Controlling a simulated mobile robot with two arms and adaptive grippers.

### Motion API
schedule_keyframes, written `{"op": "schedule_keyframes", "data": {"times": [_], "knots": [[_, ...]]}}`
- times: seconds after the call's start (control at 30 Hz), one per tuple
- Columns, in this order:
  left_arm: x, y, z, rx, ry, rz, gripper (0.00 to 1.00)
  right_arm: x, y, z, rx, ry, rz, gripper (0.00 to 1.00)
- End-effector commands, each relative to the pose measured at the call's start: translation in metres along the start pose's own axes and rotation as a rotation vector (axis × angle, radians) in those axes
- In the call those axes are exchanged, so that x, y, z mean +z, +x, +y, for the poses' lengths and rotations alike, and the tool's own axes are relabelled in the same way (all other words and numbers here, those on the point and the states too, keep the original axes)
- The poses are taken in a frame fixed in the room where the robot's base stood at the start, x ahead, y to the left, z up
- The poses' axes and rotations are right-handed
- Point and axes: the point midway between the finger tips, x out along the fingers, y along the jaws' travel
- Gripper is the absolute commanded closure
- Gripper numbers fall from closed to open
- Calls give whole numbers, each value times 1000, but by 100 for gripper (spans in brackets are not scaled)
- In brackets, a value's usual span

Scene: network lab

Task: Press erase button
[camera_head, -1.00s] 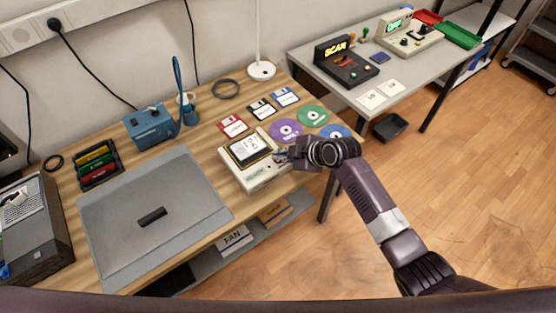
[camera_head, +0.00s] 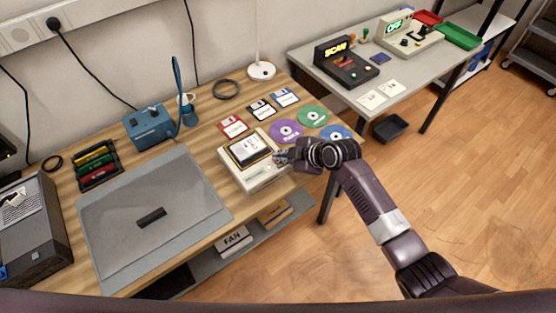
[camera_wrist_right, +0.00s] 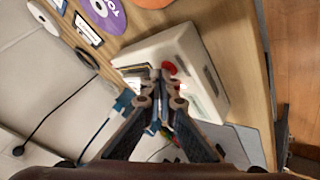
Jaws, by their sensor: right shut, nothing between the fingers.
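A cream-white box device (camera_head: 262,182) stands near the right front corner of the wooden desk, with a dark-framed panel on its top holding a light label. In the wrist view the device (camera_wrist_right: 160,45) lies just beyond my fingertips, and a red round button (camera_wrist_right: 170,68) shows on its top close to the tips. A second small red spot is partly hidden by the fingers. My right gripper (camera_head: 280,158) is shut and empty, over the right edge of the device; in the head view it hides the button. I cannot tell whether the tips touch it. My left gripper is not in view.
Floppy disks (camera_head: 261,110) and several discs (camera_head: 285,131) lie behind the device. A grey mat (camera_head: 150,245) is to its left, with a blue tool station (camera_head: 150,127) behind. A grey table (camera_head: 350,95) with a black SCAN box (camera_head: 345,65) stands at the right.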

Motion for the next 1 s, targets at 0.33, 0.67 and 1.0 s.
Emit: {"op": "schedule_keyframes", "data": {"times": [0.33, 0.67, 1.0], "knots": [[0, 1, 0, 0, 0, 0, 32, 1, 1, -1, -2, 0, -1, 100], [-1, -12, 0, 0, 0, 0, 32, -7, -10, 6, -1, -2, -1, 100], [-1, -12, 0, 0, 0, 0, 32, -7, -10, 7, -1, 0, 0, 100]]}}
